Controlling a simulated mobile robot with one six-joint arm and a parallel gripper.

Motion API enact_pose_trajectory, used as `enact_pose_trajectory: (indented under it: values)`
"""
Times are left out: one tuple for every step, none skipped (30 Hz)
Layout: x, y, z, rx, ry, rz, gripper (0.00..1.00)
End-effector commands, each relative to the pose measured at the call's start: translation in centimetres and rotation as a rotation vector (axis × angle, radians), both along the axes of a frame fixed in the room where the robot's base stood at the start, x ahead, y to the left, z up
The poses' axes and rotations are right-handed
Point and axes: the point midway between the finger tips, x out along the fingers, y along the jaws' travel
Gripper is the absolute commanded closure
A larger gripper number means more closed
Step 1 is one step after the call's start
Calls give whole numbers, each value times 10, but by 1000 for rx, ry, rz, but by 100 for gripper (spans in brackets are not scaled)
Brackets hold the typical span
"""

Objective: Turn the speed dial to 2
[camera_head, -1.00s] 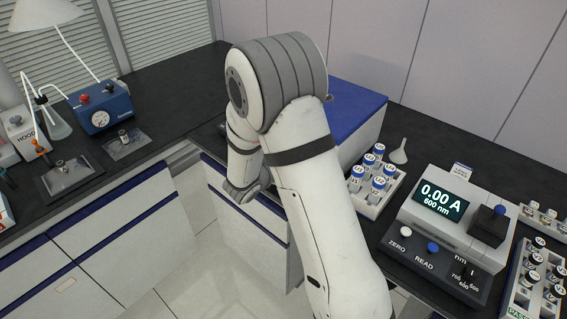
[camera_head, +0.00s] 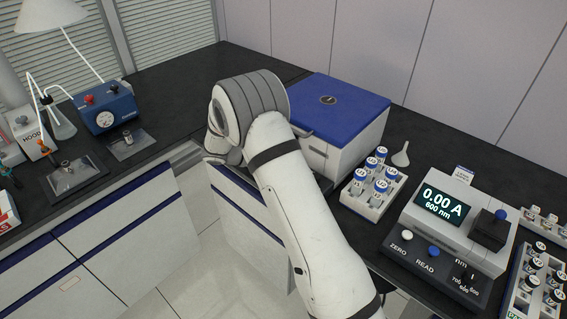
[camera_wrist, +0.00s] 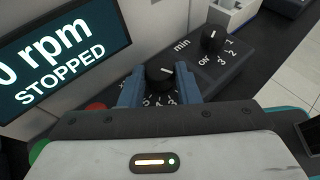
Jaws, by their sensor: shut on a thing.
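In the wrist view, a black dial (camera_wrist: 160,77) with a white pointer line and partly hidden numbers sits on a dark panel. My gripper (camera_wrist: 160,88) has its two blue fingers on either side of this dial, shut on it. Its label is hidden, but it stands beside a screen (camera_wrist: 58,60) reading "0 rpm STOPPED". A second black dial (camera_wrist: 212,40), marked "min" with numbers around it, stands free at upper right. In the head view my arm hides the gripper and the dials; a white machine with a blue lid (camera_head: 345,105) stands beside the arm.
A red button (camera_wrist: 96,106) and a green button (camera_wrist: 38,152) lie left of my gripper. In the head view, a vial rack (camera_head: 372,190) and a photometer reading 0.00 A (camera_head: 440,230) stand to the right. Dark bench is clear behind the arm.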

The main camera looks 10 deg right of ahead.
Motion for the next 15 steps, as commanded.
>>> enact_pose_trajectory:
  values:
    - [0, -2, -1, -3, 3, -33, 94]
    - [0, -2, -1, -3, 2, -50, 94]
    - [0, -2, -1, -3, 3, -69, 94]
    - [0, -2, -1, -4, 3, -83, 94]
    - [0, -2, -1, -3, 4, -96, 94]
    - [1, -3, -1, -3, 3, -110, 94]
    - [1, -3, -1, -4, 4, -121, 94]
    - [1, -3, -1, -4, 4, -129, 94]
    - [1, -3, -1, -4, 4, -140, 94]
    - [1, -3, -1, -3, 4, -146, 94]
    - [1, -3, -1, -3, 5, -153, 94]
    - [1, -3, -1, -4, 4, -159, 94]
    - [1, -3, -1, -4, 5, -163, 94]
    - [1, -3, -1, -5, 5, -166, 94]
    - [1, -3, -1, -5, 5, -169, 94]
